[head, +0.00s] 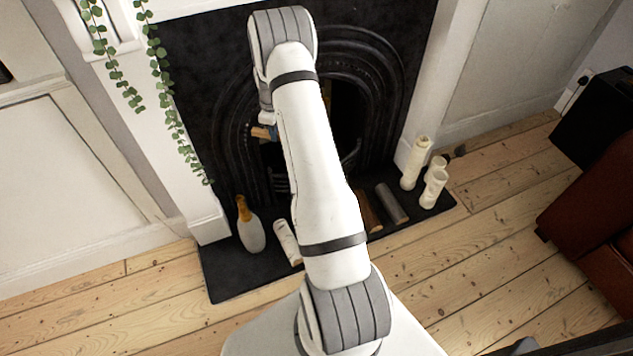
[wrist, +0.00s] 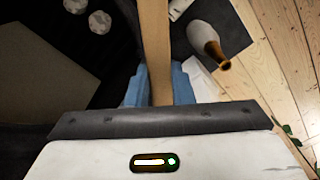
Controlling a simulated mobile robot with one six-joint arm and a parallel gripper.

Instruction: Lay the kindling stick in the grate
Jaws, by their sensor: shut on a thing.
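The kindling stick (wrist: 155,40) is a pale, flat wooden strip. My gripper (wrist: 158,85) is shut on it, with blue fingers on both sides, and the stick extends up out of the wrist view. In the head view a short part of the stick (head: 262,132) shows left of my arm, in front of the black fireplace. The grate (head: 278,180) sits low in the fireplace opening; only some dark bars show, and my arm hides much of it. I cannot tell from these views whether the stick touches the grate.
A white bottle with an orange neck (head: 250,228) stands on the dark hearth (head: 230,280), left of a pale log (head: 287,242). A grey log (head: 391,203) and cream candles (head: 415,163) are on the right. Ivy (head: 160,80) hangs at left. The front floorboards are clear.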

